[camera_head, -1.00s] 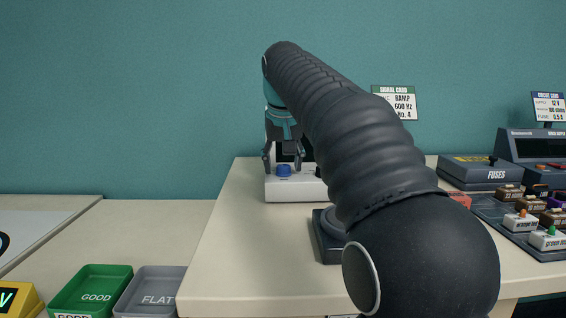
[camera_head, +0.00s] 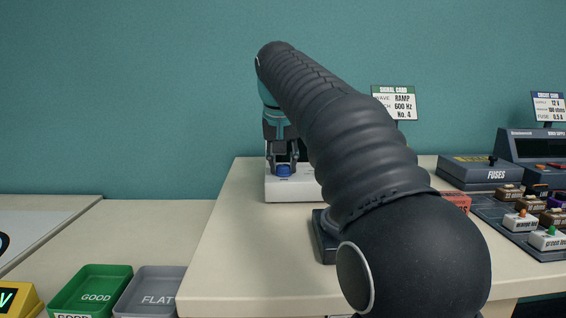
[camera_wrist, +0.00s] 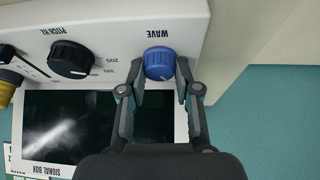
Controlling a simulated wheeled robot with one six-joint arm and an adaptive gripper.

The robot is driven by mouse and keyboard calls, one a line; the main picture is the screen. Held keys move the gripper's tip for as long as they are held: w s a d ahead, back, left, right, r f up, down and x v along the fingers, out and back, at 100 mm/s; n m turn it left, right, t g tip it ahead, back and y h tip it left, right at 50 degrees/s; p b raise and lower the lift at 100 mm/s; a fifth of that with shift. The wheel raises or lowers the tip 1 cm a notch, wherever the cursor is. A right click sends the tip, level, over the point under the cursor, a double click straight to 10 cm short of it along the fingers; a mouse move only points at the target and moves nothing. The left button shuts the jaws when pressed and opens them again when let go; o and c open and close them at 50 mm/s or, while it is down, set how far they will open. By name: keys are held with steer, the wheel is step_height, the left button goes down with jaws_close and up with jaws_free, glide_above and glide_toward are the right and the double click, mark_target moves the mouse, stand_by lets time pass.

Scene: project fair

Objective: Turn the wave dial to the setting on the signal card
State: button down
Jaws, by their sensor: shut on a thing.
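The blue wave dial (camera_wrist: 159,62) sits on the white signal box (camera_wrist: 120,20), under the label WAVE. It also shows in the head view (camera_head: 283,170). My gripper (camera_wrist: 160,72) is shut on the dial, one finger on each side of it. In the head view my gripper (camera_head: 283,163) points down at the dial from above. The dial's setting marks are not readable.
A black pitch dial (camera_wrist: 70,60) is beside the wave dial, with the box's dark screen (camera_wrist: 90,115) nearby. A fuses box (camera_head: 478,172) and a tray of small parts (camera_head: 490,212) stand at right. Green (camera_head: 95,288) and grey (camera_head: 155,290) trays are at lower left.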

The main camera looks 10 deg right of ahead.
steer(key=m+g+h, duration=0.1)
steer(key=m, duration=0.2)
steer(key=m+h, duration=0.1)
steer(key=m, duration=0.3)
steer(key=shift+w+a+g, duration=0.1)
steer(key=shift+w+g, duration=0.05)
steer(key=shift+g, duration=0.25)
steer(key=m+g, duration=0.1)
steer(key=m, duration=0.2)
steer(key=m+g+h, duration=0.1)
steer(key=m, duration=0.1)
steer(key=shift+m, duration=0.4)
steer(key=c, duration=0.8)
jaws_free()
